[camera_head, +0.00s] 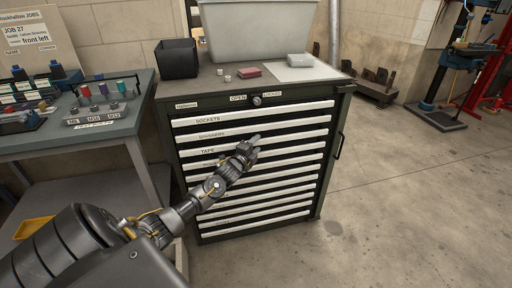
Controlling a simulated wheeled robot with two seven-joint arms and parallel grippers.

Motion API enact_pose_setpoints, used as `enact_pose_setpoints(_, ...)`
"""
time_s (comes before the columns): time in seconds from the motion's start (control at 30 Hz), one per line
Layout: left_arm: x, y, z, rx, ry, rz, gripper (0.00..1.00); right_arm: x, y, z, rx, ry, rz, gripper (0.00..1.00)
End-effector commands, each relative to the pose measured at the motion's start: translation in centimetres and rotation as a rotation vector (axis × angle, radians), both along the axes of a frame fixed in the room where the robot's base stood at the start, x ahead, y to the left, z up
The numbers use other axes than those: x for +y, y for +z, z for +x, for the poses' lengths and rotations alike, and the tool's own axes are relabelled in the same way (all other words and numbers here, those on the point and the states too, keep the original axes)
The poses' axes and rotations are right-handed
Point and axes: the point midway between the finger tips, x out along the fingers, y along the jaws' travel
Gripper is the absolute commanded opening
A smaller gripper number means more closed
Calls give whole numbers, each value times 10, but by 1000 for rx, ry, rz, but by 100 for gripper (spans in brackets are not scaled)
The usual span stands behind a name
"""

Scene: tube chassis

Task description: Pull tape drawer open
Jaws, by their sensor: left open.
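The tape drawer (222,149) is the third white-fronted drawer down in a dark green cabinet (328,180), under the spanners drawer (290,124). Its label reads TAPE near the left end. It looks shut, with its front in line with the others. My left gripper (255,145) is open in front of the cabinet, around the height of the tape drawer's front. It hides part of that front. I cannot tell whether the fingers touch it. My right gripper is not in view.
A lock knob (257,100) sits between OPEN and LOCKED labels. On the cabinet top stand a black bin (177,59), a large grey bin (258,35) and a red block (248,72). A workbench (118,132) stands at left.

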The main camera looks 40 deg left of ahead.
Motion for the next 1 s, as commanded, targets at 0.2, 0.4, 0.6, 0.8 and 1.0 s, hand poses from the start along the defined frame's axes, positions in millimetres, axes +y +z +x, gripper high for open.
enact_pose_setpoints(0.2, 0, 0, 2, 0, 0, 0, 47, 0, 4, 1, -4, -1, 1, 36)
enact_pose_setpoints(0.4, 0, 0, 2, 0, 0, 0, 32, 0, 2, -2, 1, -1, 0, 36)
enact_pose_setpoints(0.6, 0, 0, 2, 0, 0, 0, 5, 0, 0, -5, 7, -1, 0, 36)
enact_pose_setpoints(0.8, -3, 0, 2, 0, 0, -1, 0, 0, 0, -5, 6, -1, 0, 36)
enact_pose_setpoints(1.0, -5, 1, -1, 1, -1, -2, 0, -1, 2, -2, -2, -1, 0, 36)
